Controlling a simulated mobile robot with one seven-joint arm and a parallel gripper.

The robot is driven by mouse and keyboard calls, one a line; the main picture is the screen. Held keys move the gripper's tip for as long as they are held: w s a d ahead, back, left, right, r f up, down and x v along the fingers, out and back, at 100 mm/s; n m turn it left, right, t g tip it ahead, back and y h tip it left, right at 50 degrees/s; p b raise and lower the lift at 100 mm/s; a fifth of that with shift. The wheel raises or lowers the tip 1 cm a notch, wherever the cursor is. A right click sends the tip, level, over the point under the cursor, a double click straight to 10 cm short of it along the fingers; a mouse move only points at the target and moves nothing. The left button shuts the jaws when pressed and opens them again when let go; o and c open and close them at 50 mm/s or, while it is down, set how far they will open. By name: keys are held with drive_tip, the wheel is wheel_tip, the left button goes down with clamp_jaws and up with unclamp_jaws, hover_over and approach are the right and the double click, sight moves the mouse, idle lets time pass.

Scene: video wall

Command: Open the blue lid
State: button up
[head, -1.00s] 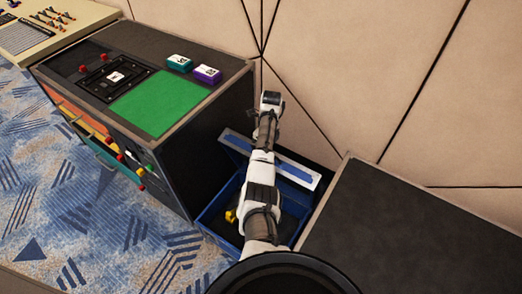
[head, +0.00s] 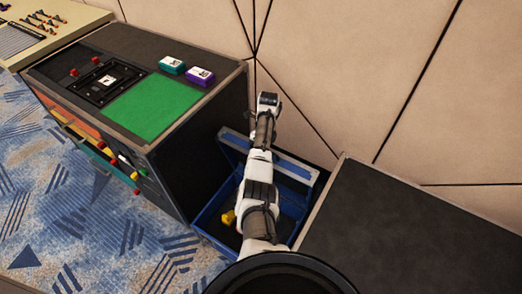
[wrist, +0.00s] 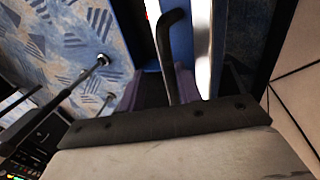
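In the head view a blue box (head: 218,240) stands on the floor in the gap between the console and the dark counter. Its blue lid (head: 302,172) is raised and leans back towards the wall, behind my arm. A yellow object (head: 229,217) lies inside the box. My arm reaches over the box and hides its middle; my gripper's fingers do not show there. In the wrist view my gripper (wrist: 158,92) is near blue panels and a bright strip, with a dark curved bar (wrist: 172,45) in front of it. Whether the fingers are shut on anything is unclear.
A console (head: 195,130) with a green panel (head: 155,106) and teal (head: 172,65) and purple (head: 200,76) blocks stands left of the box. A dark counter (head: 400,235) is at right. The panelled wall (head: 350,70) is close behind. Patterned carpet (head: 90,220) is clear at left.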

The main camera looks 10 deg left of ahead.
drive_tip(key=shift+r, duration=0.15)
drive_tip(key=shift+w+r, duration=0.2)
drive_tip(key=shift+r, duration=0.3)
drive_tip(key=p+v, duration=0.2)
drive_tip(key=v, duration=1)
drive_tip(key=shift+r, duration=0.35)
drive_tip(key=shift+d, duration=0.1)
